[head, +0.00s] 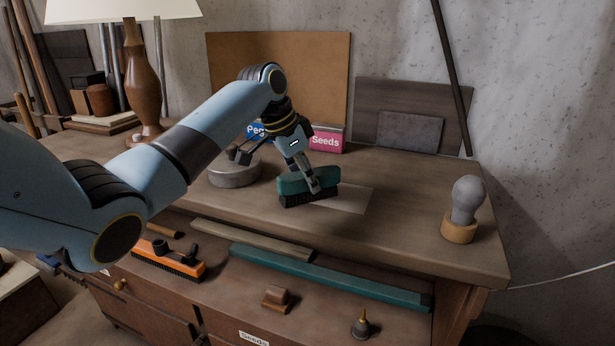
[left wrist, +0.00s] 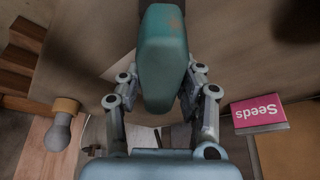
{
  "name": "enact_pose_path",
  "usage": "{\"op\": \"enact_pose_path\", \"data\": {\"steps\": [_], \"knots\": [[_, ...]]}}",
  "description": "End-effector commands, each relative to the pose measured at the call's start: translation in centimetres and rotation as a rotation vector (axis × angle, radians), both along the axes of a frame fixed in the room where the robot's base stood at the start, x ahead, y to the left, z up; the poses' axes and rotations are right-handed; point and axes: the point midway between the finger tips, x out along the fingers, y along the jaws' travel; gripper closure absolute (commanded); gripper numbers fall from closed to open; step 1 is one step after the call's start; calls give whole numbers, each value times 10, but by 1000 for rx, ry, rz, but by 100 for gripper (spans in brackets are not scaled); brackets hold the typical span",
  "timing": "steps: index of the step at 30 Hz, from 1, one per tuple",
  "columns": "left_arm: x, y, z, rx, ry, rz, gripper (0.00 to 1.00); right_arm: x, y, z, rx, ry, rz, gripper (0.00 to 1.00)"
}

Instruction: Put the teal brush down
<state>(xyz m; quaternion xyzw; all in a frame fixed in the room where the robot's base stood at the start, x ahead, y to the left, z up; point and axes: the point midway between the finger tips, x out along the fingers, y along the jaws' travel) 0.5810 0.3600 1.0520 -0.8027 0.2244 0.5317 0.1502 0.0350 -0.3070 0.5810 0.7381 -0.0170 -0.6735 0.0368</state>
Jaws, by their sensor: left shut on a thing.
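The teal brush (head: 308,183) has a teal back and dark bristles below. It is at a paler rectangular patch (head: 348,197) on the upper wooden surface (head: 400,225). Whether the bristles touch the surface I cannot tell. My left gripper (head: 315,190) comes from above and is shut on the brush. In the left wrist view the brush (left wrist: 162,60) lies between the two fingers (left wrist: 160,100). My right gripper is not in view.
A round grey tin (head: 235,175), a blue box (head: 257,132) and a pink Seeds box (head: 327,138) stand behind the gripper. A grey bulb-shaped thing on a wooden base (head: 460,230) stands at right. An orange brush (head: 168,262) lies on the lower ledge. The surface right of the patch is clear.

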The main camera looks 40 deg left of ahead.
Motion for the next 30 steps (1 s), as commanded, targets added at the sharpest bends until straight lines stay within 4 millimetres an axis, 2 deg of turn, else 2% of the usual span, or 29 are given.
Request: {"op": "enact_pose_path", "data": {"steps": [3, 4, 9, 16, 20, 23, 30], "knots": [[0, 0, -2, -1, -1, 0, 91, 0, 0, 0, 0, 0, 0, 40], [0, 0, -2, 0, 0, 0, 63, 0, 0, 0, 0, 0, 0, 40], [0, 0, -2, 0, 0, 0, 42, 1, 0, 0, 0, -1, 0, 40], [0, 0, -2, 0, 0, 0, 42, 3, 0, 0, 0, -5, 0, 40], [-2, 1, 5, 1, -1, -1, 42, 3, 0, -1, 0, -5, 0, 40], [-7, 5, 20, 3, -3, -1, 42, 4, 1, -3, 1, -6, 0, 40], [-25, 16, 70, 4, -3, -1, 42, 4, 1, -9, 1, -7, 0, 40]]}}
